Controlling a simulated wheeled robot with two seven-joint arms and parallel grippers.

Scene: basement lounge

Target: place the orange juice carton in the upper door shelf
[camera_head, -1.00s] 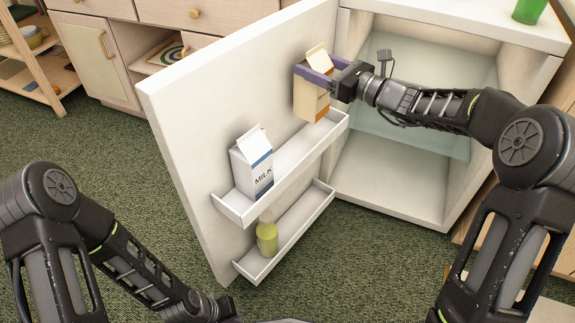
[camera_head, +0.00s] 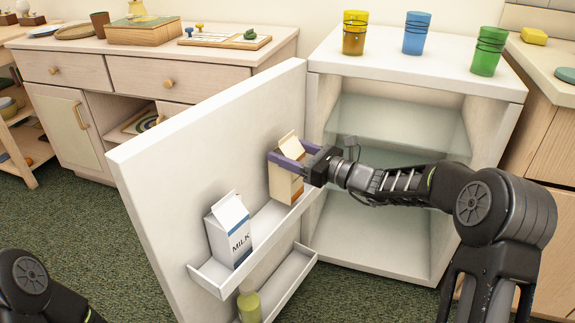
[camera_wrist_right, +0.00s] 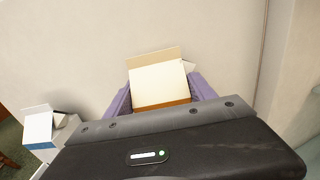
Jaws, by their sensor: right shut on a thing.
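The orange juice carton (camera_head: 284,184) is cream with an orange-brown base and a gabled top. It stands upright at the far right end of the upper door shelf (camera_head: 262,252), close to the open fridge door (camera_head: 200,150). My right gripper (camera_head: 285,160) is shut around it with purple fingers. I cannot tell whether its base rests on the shelf floor. In the right wrist view the carton's top (camera_wrist_right: 160,85) shows between the fingers. My left gripper is out of view.
A milk carton (camera_head: 230,235) stands on the same shelf to the left, with bare shelf between. A yellow-green bottle (camera_head: 249,306) is on the lower door shelf. The fridge interior behind my right arm looks empty. Yellow, blue and green cups (camera_head: 414,33) stand on top.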

